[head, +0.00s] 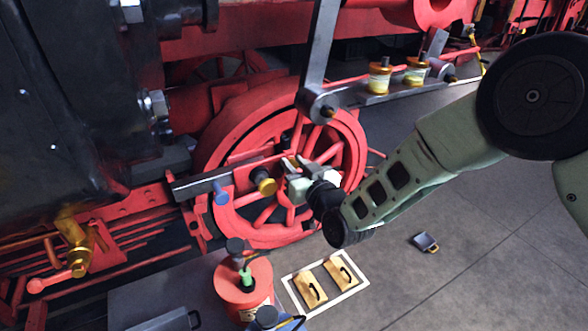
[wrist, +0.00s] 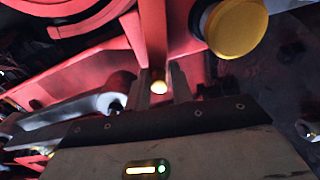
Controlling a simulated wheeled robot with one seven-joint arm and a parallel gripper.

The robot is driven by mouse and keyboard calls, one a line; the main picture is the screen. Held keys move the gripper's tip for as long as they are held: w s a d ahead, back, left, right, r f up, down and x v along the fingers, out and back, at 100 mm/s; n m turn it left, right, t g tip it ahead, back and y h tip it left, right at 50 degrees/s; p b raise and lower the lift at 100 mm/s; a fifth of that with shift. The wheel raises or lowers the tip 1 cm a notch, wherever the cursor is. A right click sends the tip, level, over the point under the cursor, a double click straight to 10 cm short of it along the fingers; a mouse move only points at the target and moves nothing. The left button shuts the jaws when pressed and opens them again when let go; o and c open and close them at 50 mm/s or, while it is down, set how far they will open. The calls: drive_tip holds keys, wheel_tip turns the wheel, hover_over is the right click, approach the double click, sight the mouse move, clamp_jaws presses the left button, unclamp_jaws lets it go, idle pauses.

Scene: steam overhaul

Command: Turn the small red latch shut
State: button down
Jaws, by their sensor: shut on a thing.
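My gripper (head: 290,165) is in front of the large red spoked wheel (head: 357,140) in the head view. In the wrist view its two fingers (wrist: 161,86) are close together on either side of a narrow red bar (wrist: 153,42) with a small pale round end. This bar appears to be the small red latch, and the fingers are shut on it. It runs up and away from the fingertips in the wrist view. The fingers hide its sides. I cannot make out the latch apart from the wheel and gripper in the head view.
A yellow round knob (head: 264,186) is close beside my gripper; it also shows in the wrist view (wrist: 237,30). A blue knob (head: 221,196) and grey bar (head: 200,184) are further left. Floor at right is mostly clear.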

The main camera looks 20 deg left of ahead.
drive_tip(key=f+m+b, duration=0.1)
drive_tip(key=m+b, duration=0.4)
drive_tip(key=b, duration=0.2)
drive_tip(key=w+d+f+m+b, duration=0.1)
drive_tip(key=m+b, duration=0.4)
drive_tip(key=b, duration=0.2)
drive_tip(key=w+d+f+m+b, duration=0.1)
drive_tip(key=f+m+b, duration=0.1)
drive_tip(key=m+b, duration=0.3)
drive_tip(key=shift+w+b, duration=0.1)
drive_tip(key=shift+b, duration=1.1)
drive_tip(key=c, duration=1.4)
unclamp_jaws()
drive_tip(key=shift+o, duration=0.2)
drive_tip(key=shift+r, duration=0.1)
drive_tip(key=shift+d, duration=0.1)
